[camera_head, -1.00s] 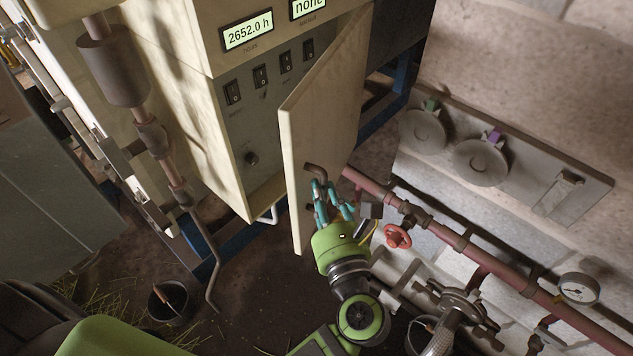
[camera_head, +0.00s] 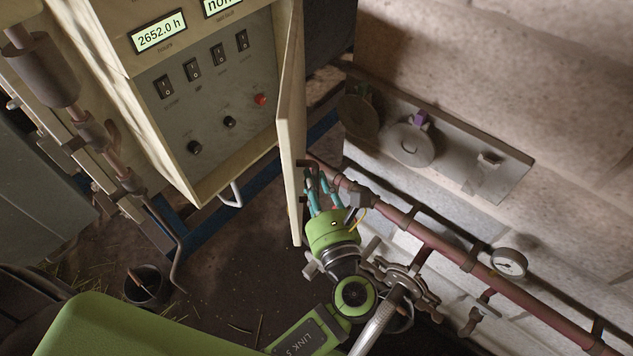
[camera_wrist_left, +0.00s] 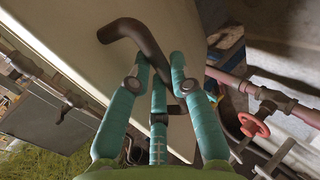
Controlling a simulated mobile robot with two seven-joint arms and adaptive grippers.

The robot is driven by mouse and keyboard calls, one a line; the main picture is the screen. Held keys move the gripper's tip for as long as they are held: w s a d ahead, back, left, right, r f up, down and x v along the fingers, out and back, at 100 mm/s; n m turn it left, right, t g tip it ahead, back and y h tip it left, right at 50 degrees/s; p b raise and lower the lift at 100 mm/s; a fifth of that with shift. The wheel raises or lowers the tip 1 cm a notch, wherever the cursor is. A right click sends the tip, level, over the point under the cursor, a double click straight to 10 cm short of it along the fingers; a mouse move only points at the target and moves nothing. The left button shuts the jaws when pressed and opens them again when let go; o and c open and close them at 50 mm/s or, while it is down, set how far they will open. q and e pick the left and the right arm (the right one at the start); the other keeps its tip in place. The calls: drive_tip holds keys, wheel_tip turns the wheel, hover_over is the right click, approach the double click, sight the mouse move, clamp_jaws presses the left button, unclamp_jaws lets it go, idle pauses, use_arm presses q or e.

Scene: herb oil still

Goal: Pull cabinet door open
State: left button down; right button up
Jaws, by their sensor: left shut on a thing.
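The cream cabinet door (camera_head: 291,125) stands open, seen nearly edge-on in the head view, hinged on the right side of the cabinet (camera_head: 122,62). My left gripper (camera_head: 317,188) is at the door's outer face, near its lower part. In the left wrist view, the dark bent door handle (camera_wrist_left: 124,30) runs down between the teal fingers of the left gripper (camera_wrist_left: 163,85), which are shut on it. The door's face (camera_wrist_left: 75,30) fills the upper left there. The handle is mostly hidden by the fingers in the head view. My right gripper is not in view.
Inside the cabinet are switches (camera_head: 192,68), black knobs and a red button (camera_head: 260,99). To the right, a red-brown pipe (camera_head: 400,218) with a gauge (camera_head: 509,263) runs along the wall. A black bucket (camera_head: 147,286) stands on the floor at lower left.

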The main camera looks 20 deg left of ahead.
use_arm(q)
drive_tip(key=c, duration=1.1)
unclamp_jaws()
drive_tip(key=shift+v, duration=3.75)
